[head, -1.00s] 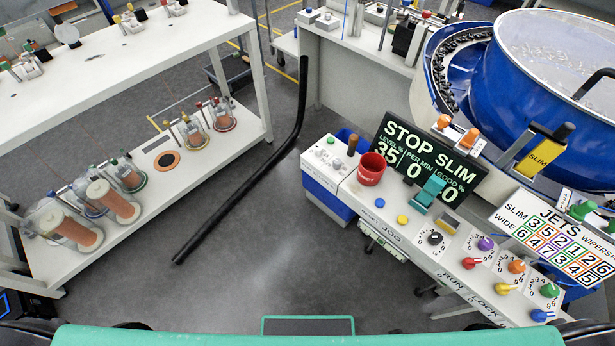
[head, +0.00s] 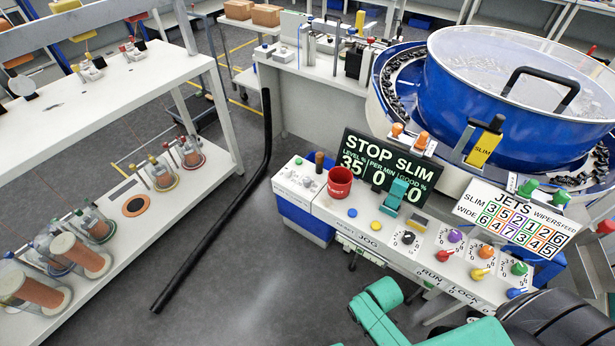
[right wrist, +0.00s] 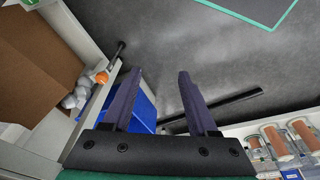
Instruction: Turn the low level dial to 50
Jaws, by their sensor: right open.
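The control panel (head: 350,215) slopes along the right side of the head view. On it are a black dial (head: 408,238), a purple dial (head: 455,236), an orange dial (head: 486,251) and a green dial (head: 519,268). Their printed labels are too small to read, so I cannot tell which is the low level dial. The display (head: 390,170) reads STOP SLIM, with 35 under LEVEL %. My right gripper (right wrist: 158,73) is open and empty in the right wrist view, with no dial between its fingers. My left gripper is not in view.
A red cup (head: 340,182), a teal lever (head: 394,195) and red, yellow and blue knobs (head: 480,273) crowd the panel. The blue bowl (head: 500,90) stands behind. A black hose (head: 215,225) crosses the floor. A white shelf (head: 110,100) is at left.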

